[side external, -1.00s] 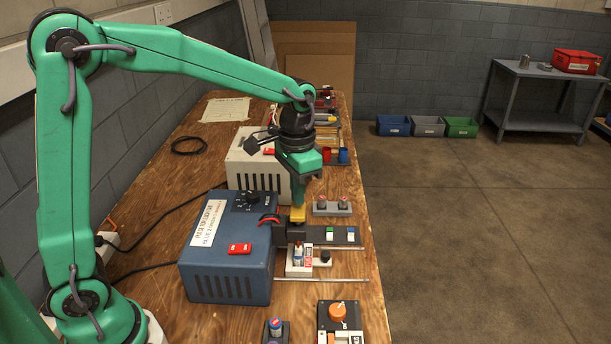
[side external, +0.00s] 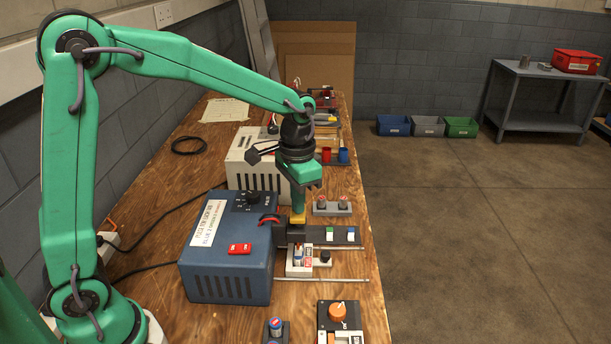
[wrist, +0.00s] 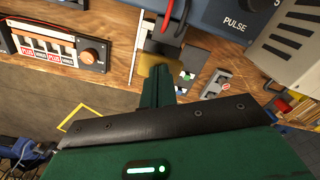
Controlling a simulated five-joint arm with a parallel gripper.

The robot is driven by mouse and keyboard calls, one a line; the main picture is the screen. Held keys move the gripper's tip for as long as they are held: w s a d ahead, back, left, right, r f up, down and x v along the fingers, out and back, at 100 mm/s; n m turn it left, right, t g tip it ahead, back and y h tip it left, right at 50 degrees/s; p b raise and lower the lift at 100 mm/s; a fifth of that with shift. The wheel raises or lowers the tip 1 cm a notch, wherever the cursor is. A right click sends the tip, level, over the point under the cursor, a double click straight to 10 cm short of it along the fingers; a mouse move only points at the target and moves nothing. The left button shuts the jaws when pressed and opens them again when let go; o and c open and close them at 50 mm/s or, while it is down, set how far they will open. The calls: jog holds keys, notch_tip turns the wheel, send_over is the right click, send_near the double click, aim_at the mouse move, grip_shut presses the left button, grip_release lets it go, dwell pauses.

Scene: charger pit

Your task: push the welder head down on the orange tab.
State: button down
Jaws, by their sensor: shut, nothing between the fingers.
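The blue welder box (side external: 230,275) stands on the bench with a dial and a red button on top. The dark welder head (side external: 287,236) sticks out from its right side, with the orange tab (side external: 299,218) on top. Below the head, a white holder (side external: 299,268) carries battery cells, partly hidden by the head. My gripper (side external: 299,208) is shut and empty, pointing down, with its tips at the top of the tab and seemingly touching it. In the wrist view my fingers (wrist: 158,74) partly cover the tab (wrist: 146,78).
A dark strip with green and blue pieces (side external: 340,235) lies right of the head. A grey two-button block (side external: 332,208) sits behind it. A beige box (side external: 250,165) stands behind the welder. An orange-knob unit (side external: 338,312) is at the front.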

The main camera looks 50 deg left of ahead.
jog(key=shift+f, duration=0.6)
dwell(0.7)
jog(key=shift+r, duration=3.1)
jog(key=shift+s+a+r, duration=0.1)
jog(key=shift+s+r, duration=0.3)
jog(key=s+a+r+n+t, duration=0.1)
jog(key=s+a+t, duration=0.1)
jog(key=s, duration=0.7)
jog(key=s+a+r+n+t, duration=0.2)
jog(key=s+t, duration=0.1)
jog(key=s, duration=0.5)
jog(key=shift+s+t, duration=0.3)
jog(key=shift+s, duration=0.1)
